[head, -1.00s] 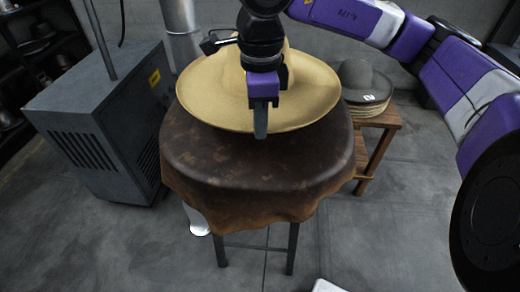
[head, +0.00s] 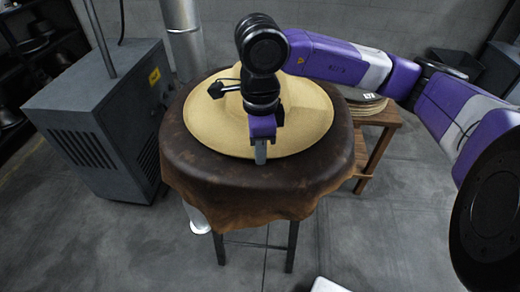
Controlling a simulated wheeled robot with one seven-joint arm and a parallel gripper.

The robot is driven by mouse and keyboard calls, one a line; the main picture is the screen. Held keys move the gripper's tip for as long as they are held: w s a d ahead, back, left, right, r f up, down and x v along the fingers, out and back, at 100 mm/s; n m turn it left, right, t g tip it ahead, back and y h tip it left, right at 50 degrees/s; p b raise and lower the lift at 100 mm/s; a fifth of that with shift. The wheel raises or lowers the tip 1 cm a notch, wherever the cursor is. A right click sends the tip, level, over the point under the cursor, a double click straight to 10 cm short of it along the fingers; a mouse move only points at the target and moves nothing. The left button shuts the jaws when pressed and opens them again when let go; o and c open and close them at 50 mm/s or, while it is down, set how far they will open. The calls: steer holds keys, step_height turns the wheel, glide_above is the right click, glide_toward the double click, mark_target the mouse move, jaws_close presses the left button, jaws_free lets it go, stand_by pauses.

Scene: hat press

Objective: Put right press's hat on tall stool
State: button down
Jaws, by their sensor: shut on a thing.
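A wide-brimmed tan hat (head: 225,122) lies over the brown leather-topped tall stool (head: 240,190). Its brim appears level and at or very close to the stool top; I cannot tell whether it bears fully on it. My gripper (head: 260,150) points down at the near side of the hat and is shut on the brim. My wrist and gripper hide most of the crown. No press shows in the head view that I can make out for sure.
A grey vented machine (head: 95,125) stands left of the stool. Dark shelves (head: 35,50) are at the far left.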

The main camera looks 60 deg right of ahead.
steer(key=shift+f, duration=0.1)
steer(key=c, duration=2)
jaws_free()
steer(key=o, duration=0.5)
steer(key=shift+c, duration=0.2)
